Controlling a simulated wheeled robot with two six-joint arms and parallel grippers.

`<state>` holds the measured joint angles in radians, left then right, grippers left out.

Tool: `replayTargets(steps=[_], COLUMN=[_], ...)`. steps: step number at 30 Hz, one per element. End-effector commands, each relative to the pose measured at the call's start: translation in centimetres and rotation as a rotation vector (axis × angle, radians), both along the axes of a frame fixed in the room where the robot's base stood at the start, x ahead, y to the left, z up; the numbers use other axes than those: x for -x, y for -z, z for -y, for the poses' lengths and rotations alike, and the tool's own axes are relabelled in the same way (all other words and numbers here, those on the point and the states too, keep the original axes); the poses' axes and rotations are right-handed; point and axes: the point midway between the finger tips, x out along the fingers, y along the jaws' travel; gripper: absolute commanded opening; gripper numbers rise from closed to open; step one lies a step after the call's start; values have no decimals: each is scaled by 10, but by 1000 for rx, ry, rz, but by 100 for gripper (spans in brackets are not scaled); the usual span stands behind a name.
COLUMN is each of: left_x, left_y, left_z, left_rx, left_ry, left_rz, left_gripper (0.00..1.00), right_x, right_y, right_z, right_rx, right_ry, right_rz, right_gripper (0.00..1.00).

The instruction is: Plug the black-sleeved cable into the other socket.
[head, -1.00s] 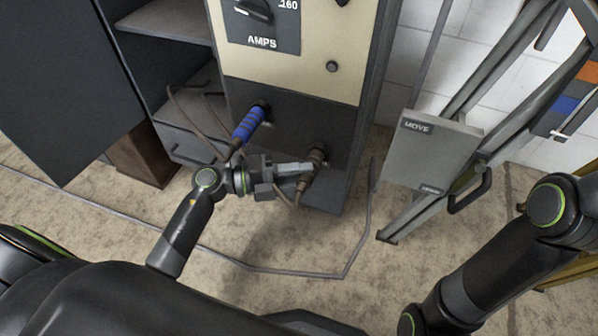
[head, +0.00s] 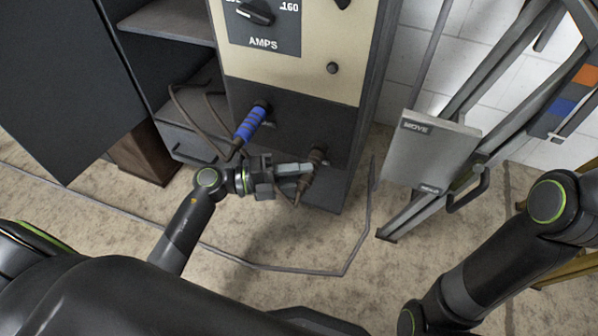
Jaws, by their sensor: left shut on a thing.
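The welding machine (head: 330,120) has a dark lower panel with two sockets. A blue-sleeved cable plug (head: 250,124) sits in the left socket. The black-sleeved cable plug (head: 312,172), dark brownish here, is at the right socket on the same panel, tilted downward; whether it is fully seated cannot be told. My left gripper (head: 298,178) is shut on the black-sleeved plug from the left, just below that socket. My right arm shows at the lower right, but its gripper is out of view.
A grey folding ladder with a "MOVE" plate (head: 430,152) stands to the right. An open shelf (head: 170,22) and a dark drawer (head: 190,146) are left of the machine. A thin cable (head: 290,271) runs over the concrete floor. The floor in front is otherwise clear.

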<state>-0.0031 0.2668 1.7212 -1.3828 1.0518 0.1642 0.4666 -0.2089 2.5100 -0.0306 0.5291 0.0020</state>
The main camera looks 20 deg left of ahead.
Motion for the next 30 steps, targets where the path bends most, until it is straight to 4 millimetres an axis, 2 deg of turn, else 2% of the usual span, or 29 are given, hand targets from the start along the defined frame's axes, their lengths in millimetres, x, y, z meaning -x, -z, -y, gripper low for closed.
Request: replayTargets(steps=[23,24,30], left_x=[-4,-4,-4], left_y=[0,0,0], left_z=[0,0,0], left_rx=[0,0,1], left_ry=[0,0,0], left_rz=[1,1,0], left_gripper=[0,32,57], right_x=[0,0,0], right_y=[0,0,0], right_z=[0,0,0], right_rx=[0,0,0], right_ry=[0,0,0], right_rz=[0,0,0], right_gripper=[36,36,36])
